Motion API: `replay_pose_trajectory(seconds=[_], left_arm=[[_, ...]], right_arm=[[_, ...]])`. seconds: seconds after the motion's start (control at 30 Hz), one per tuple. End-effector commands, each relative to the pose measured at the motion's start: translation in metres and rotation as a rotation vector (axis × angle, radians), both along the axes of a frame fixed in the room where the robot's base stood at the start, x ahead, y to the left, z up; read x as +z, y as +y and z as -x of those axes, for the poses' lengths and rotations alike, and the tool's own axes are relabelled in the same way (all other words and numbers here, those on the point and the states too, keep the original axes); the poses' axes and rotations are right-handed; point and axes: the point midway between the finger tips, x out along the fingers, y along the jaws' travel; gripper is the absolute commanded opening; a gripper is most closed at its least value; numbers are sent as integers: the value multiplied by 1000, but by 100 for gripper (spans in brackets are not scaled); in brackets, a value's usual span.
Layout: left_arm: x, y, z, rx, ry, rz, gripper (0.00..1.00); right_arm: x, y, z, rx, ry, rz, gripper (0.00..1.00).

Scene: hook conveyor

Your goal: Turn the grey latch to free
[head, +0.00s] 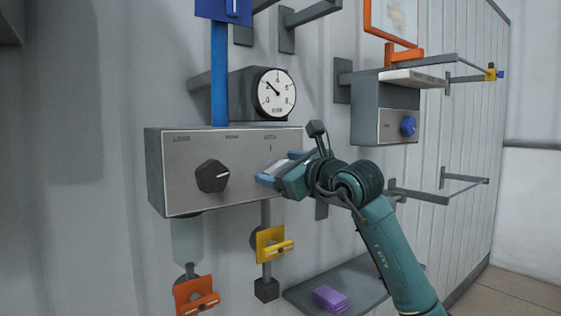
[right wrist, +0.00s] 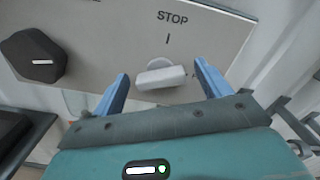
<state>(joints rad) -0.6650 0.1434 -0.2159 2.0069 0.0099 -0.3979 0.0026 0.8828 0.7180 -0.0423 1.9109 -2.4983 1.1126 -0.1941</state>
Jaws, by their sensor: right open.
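The grey latch (right wrist: 162,78) is a pale bar handle on the front of a grey control box (head: 185,150). In the right wrist view it lies nearly crosswise, below a label that reads STOP and a short mark. In the head view my right gripper hides it. My right gripper (head: 277,170) is at the right part of the box front, open, with its blue fingers on either side of the latch. In the right wrist view a gap shows between the latch and each finger of the gripper (right wrist: 162,70). My left gripper is not in view.
A black knob (head: 213,176) sits left of the latch on the same box. A dial gauge (head: 276,95) is above. A yellow tag (head: 270,245) and an orange tag (head: 196,296) hang below. A shelf (head: 355,278) with a purple block (head: 330,298) is low right.

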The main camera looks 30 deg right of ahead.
Motion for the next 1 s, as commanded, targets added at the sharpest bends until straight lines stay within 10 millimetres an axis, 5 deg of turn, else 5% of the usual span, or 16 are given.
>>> replay_pose_trajectory(seconds=[0.33,0.87,1.0], left_arm=[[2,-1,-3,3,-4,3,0],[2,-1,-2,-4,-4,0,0],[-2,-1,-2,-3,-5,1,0]], right_arm=[[-1,1,-4,0,-1,1,76],[-1,1,-3,1,0,0,32],[-2,0,-3,0,2,-31,32]])
